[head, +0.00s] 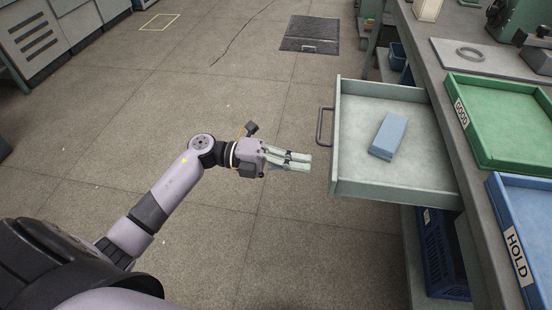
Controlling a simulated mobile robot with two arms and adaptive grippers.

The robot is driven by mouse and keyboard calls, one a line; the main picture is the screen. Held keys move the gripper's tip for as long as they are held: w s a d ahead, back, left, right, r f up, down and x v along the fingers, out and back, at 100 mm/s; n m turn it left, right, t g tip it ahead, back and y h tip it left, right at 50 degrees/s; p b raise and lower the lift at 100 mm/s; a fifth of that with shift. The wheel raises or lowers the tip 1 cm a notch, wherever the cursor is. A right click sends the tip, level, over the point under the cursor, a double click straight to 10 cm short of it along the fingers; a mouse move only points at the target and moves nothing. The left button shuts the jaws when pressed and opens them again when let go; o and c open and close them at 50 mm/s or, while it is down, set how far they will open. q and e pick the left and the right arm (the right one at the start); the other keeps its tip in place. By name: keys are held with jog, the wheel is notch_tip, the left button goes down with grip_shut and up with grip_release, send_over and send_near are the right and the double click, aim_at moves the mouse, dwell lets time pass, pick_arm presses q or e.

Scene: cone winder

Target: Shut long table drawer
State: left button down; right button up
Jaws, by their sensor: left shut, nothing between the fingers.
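The long table drawer (393,189) is pulled out to the left from under the long table (421,55). It is pale green-grey, with a dark handle (320,127) on its front. A blue-grey block (389,135) lies inside it. My left gripper (309,162) is shut and empty. In the picture it is just left of the drawer front and a little below the handle, apart from both. My right gripper is not in view.
On the table are a green tray (486,166) marked GOOD, a blue tray (507,235) marked HOLD and a grey ring (470,54). A dark blue crate (440,254) stands below the table. The floor left of the drawer is clear.

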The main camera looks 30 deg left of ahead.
aim_at(331, 169)
pick_arm(q)
jog(key=shift+x, duration=2.15)
jog(key=shift+d, duration=0.1)
jog(key=shift+w+d, duration=0.1)
jog(key=shift+d, duration=0.15)
jog(key=p+x, duration=0.2)
jog(key=x, duration=1.1)
jog(key=shift+w+d, duration=0.1)
jog(key=shift+d, duration=0.15)
jog(key=x, duration=1)
jog(key=shift+w+d+f, duration=0.1)
jog(key=shift+d, duration=0.15)
jog(key=shift+x, duration=0.8)
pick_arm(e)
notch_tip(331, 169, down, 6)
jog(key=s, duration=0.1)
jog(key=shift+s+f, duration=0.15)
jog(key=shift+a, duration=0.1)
